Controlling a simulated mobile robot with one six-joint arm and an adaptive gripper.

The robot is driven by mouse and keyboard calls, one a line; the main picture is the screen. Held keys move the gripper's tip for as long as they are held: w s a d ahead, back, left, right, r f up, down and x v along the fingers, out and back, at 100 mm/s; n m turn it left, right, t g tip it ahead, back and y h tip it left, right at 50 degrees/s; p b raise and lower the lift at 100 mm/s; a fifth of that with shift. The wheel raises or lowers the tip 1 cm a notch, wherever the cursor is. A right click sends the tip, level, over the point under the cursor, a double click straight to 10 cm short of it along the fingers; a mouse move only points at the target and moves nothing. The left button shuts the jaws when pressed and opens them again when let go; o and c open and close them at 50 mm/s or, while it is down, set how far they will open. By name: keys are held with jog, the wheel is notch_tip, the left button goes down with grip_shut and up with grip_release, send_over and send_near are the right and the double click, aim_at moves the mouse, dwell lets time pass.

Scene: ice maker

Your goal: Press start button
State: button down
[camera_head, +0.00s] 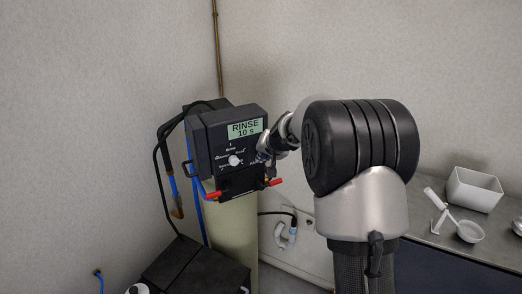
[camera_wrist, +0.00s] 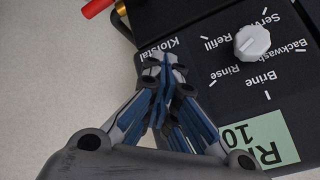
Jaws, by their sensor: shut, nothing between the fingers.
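A black control unit (camera_head: 208,135) stands on a tall pale cylinder at the centre left of the head view. Its green display (camera_head: 244,129) reads "RINSE 10 s", and part of the display (camera_wrist: 253,141) shows in the wrist view. A white dial knob (camera_head: 233,160) sits below the display; in the wrist view the knob (camera_wrist: 252,41) is ringed by labels such as Refill, Backwash, Brine and Rinse. My gripper (camera_wrist: 166,68) is shut and empty, its tips over the panel beside the label "Klofstal", left of the knob. I cannot make out a button marked start; the fingers hide part of the panel.
Red valve handles (camera_head: 213,196) stick out below the control unit. Hoses and a blue pipe run down its left side. A counter (camera_head: 455,238) at the right holds a white container (camera_head: 474,189) and a scoop. A black box (camera_head: 185,270) stands in front.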

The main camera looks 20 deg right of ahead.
jog(key=shift+s+d+b, duration=0.15)
jog(key=shift+s+b, duration=0.6)
jog(key=shift+s, duration=0.05)
jog(key=s+b, duration=0.4)
jog(key=s, duration=0.1)
jog(key=shift+d, duration=0.4)
